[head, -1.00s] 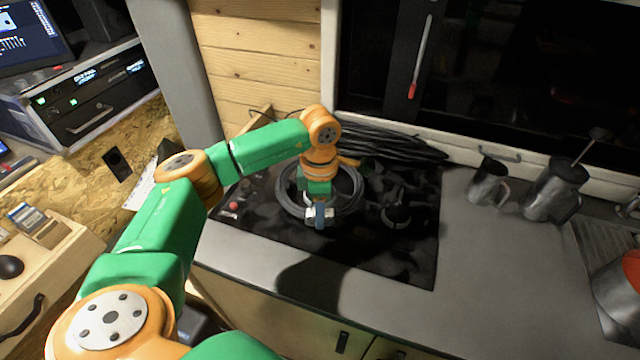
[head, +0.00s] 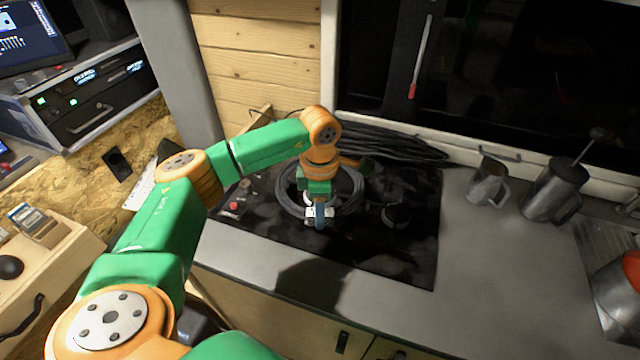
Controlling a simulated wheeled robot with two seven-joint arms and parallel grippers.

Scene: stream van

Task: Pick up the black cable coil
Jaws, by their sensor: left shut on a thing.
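A dark cable coil (head: 350,197) lies over the black hob (head: 405,255), its loop showing around my left gripper. My left gripper (head: 320,222) points down at the coil's near side and is shut on it; the fingertips are small and partly hidden by the wrist. I cannot tell whether the coil touches the hob. A second, longer bundle of black cable (head: 400,147) lies behind the hob, along the wall. My right gripper is not in view.
A metal mug (head: 487,182) and a metal pitcher (head: 553,190) stand on the grey counter (head: 480,260) to the right. A large metal pot (head: 618,300) is at the right edge. The counter's front middle is clear. A wooden wall and a dark window rise behind.

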